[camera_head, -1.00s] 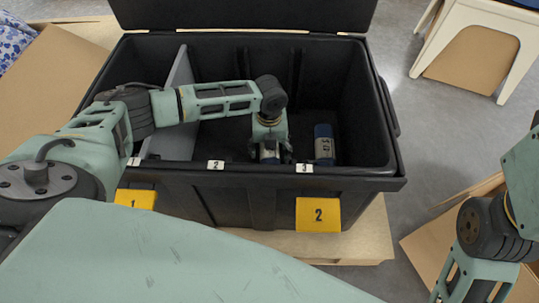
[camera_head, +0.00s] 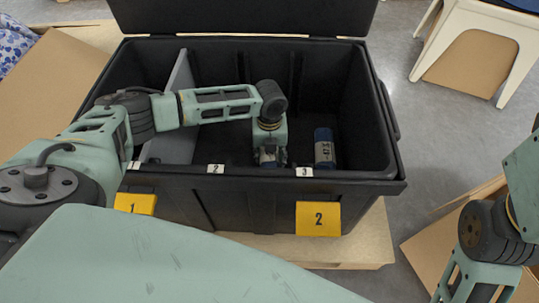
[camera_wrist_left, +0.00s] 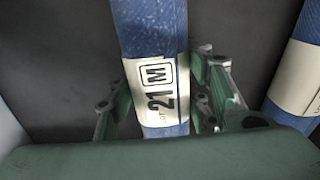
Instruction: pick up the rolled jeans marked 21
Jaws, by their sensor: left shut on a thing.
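My left gripper (camera_head: 269,158) reaches down into the black bin near its front wall. In the left wrist view, the left gripper (camera_wrist_left: 165,115) has its fingers on both sides of a blue rolled jeans with a cream band marked 21 M (camera_wrist_left: 150,90), and is shut on it. In the head view the gripper hides most of that roll. A second blue roll with a cream band (camera_head: 324,150) stands to the right in the bin, apart from the gripper; it also shows at the right edge of the left wrist view (camera_wrist_left: 298,80). My right gripper's fingertips are out of view.
The black bin (camera_head: 345,182) has a grey divider (camera_head: 180,110) at left and small labels 2 and 3 on its front rim. Yellow tags (camera_head: 318,218) mark its front. Its lid stands open behind. A white stool (camera_head: 480,40) is at the upper right.

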